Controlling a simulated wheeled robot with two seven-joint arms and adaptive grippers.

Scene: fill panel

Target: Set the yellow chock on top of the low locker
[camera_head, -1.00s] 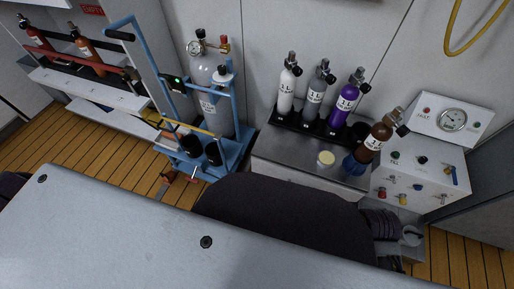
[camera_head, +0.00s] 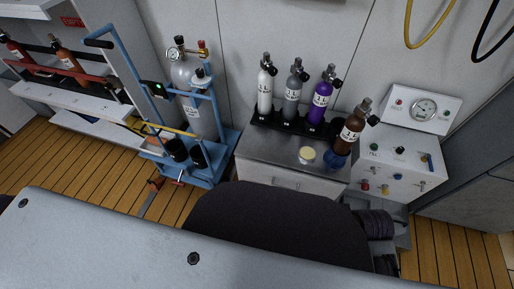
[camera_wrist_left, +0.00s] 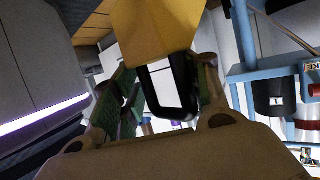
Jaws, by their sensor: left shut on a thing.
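The yellow chock (camera_wrist_left: 155,28) shows at the top of the left wrist view, close to the camera. My left gripper (camera_wrist_left: 165,88) is shut on it, with green-padded fingers on both sides. A black loop shows between the fingers; I cannot tell whether it belongs to the chock. Neither the chock nor my grippers show in the head view. The low locker (camera_head: 262,174), with a grey metal top and pale front, stands against the wall in the head view. My right gripper is out of view.
A black rack with white, grey and purple cylinders (camera_head: 322,95) stands along the locker top's back. A brown cylinder (camera_head: 350,133) leans in a blue base at its right, beside a cream-lidded jar (camera_head: 307,155). A blue cart (camera_head: 215,165) stands left, a gauge panel (camera_head: 400,165) right.

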